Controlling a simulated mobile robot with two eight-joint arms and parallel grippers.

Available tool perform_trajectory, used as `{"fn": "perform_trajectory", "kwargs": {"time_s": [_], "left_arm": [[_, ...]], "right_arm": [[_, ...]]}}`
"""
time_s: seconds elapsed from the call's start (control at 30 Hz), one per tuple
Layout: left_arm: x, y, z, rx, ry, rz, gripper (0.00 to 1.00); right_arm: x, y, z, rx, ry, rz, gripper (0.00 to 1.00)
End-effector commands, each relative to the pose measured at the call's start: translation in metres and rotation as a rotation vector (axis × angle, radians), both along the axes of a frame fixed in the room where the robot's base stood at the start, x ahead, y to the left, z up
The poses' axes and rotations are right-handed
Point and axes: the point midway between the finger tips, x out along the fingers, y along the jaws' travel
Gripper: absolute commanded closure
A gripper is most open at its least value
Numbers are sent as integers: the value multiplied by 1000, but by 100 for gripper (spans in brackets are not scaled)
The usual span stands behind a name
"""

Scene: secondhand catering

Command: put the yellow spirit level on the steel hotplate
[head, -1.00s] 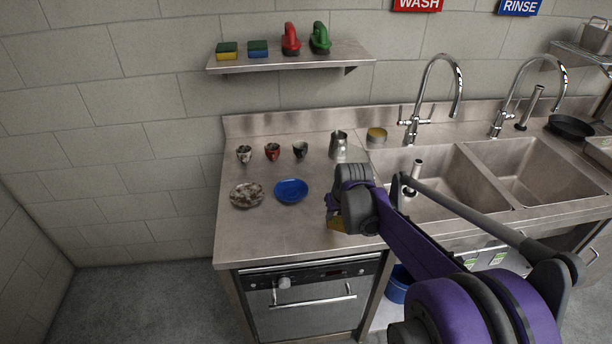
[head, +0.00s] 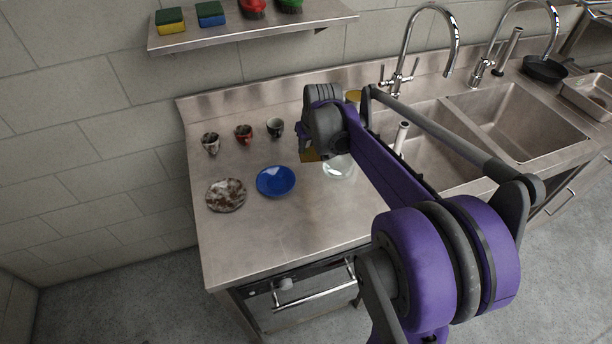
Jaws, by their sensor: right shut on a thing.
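My right gripper (head: 308,146) is over the right part of the steel counter, its jaws mostly hidden behind its own wrist. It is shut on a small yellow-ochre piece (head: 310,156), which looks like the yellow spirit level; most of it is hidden. Just right of and below it, a shiny, pale round thing (head: 338,170) lies on the counter, partly covered by my arm. I cannot tell whether it is glass or steel. I cannot make out a steel hotplate for certain. My left gripper is not in view.
A blue bowl (head: 276,181) and a speckled plate (head: 226,195) sit left of the gripper, with several small cups (head: 243,133) behind them. A wall shelf (head: 250,34) hangs above. Sinks (head: 520,120) are at right. The counter's front (head: 280,235) is clear.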

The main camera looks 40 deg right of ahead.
Motion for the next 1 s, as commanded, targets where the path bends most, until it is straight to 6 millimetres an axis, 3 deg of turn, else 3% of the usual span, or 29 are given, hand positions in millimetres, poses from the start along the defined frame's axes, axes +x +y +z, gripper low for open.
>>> {"fn": "perform_trajectory", "kwargs": {"time_s": [0.6,0.9,0.93,1.0], "left_arm": [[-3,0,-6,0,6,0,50],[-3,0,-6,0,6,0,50],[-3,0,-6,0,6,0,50],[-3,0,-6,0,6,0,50]], "right_arm": [[0,1,-87,2,5,1,100],[-1,1,-98,1,6,1,100],[-1,1,-98,1,6,1,71],[-1,1,-97,1,5,1,58]]}}
